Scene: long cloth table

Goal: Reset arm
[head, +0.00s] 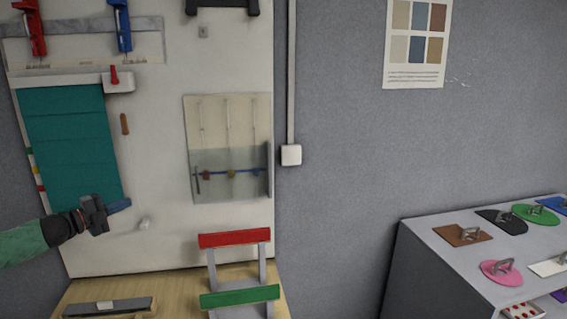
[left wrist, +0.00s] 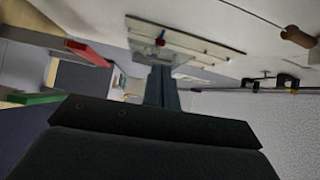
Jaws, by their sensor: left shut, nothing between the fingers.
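My left arm comes in from the left in a green sleeve. My left gripper (head: 122,205) is in front of the white wall board, by the lower right corner of a teal panel (head: 68,140). It is shut and empty, its fingers pointing right. In the left wrist view, the shut fingers (left wrist: 161,85) reach up from the dark gripper body toward a pale panel (left wrist: 185,40). I cannot tell whether they touch anything. My right gripper is not in view.
The board (head: 150,230) carries a clear-fronted panel (head: 228,180) with small hooks. Below stands a rack with a red bar (head: 234,238) and a green bar (head: 240,296) on a wooden table (head: 180,290). A grey shelf (head: 425,250) with coloured plates stands right.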

